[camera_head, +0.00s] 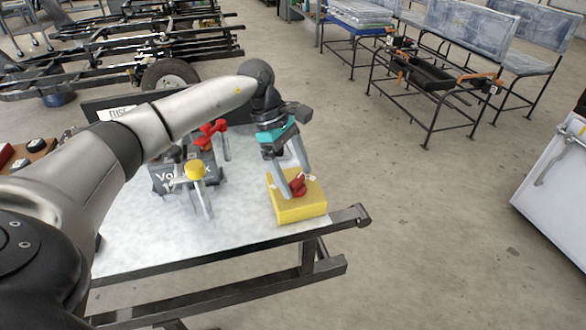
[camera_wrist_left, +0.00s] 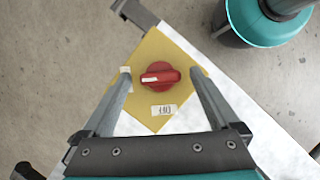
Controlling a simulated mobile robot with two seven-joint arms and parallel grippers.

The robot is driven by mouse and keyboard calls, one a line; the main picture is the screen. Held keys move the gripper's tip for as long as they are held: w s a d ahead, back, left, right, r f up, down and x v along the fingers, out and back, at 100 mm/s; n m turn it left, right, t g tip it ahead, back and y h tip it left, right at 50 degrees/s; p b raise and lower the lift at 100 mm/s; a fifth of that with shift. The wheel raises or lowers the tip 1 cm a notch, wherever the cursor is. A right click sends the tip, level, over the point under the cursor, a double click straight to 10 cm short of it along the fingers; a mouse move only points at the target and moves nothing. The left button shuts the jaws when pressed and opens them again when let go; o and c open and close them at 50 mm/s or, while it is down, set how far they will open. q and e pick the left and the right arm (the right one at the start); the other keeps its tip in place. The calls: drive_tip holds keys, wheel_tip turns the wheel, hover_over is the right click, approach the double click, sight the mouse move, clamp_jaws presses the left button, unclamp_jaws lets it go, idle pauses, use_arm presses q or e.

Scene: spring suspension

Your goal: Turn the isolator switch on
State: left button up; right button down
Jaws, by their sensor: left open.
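The isolator switch is a yellow box (camera_head: 287,212) at the right front corner of the table, with a red rotary knob (camera_head: 298,187) on top. In the left wrist view, the knob (camera_wrist_left: 160,76) lies near the middle of the yellow face (camera_wrist_left: 157,47), with a white mark on its left part. A small white label (camera_wrist_left: 163,110) is below it. My left gripper (camera_head: 299,182) points down over the box. Its fingers are open, one on each side of the knob; gaps to the knob show in the wrist view. The right gripper is not in view.
A dark battery (camera_head: 168,180) with red and yellow clamps stands left of the switch on the pale table (camera_head: 240,228).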

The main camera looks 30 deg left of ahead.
use_arm(q)
drive_tip(key=shift+a+r, duration=0.2)
drive_tip(key=shift+r, duration=0.25)
drive_tip(key=p+v, duration=0.5)
drive_tip(key=v, duration=0.9)
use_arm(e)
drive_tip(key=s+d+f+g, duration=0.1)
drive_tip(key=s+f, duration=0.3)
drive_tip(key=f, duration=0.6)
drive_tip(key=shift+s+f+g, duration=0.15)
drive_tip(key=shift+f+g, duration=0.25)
use_arm(q)
drive_tip(key=shift+a+r, duration=0.1)
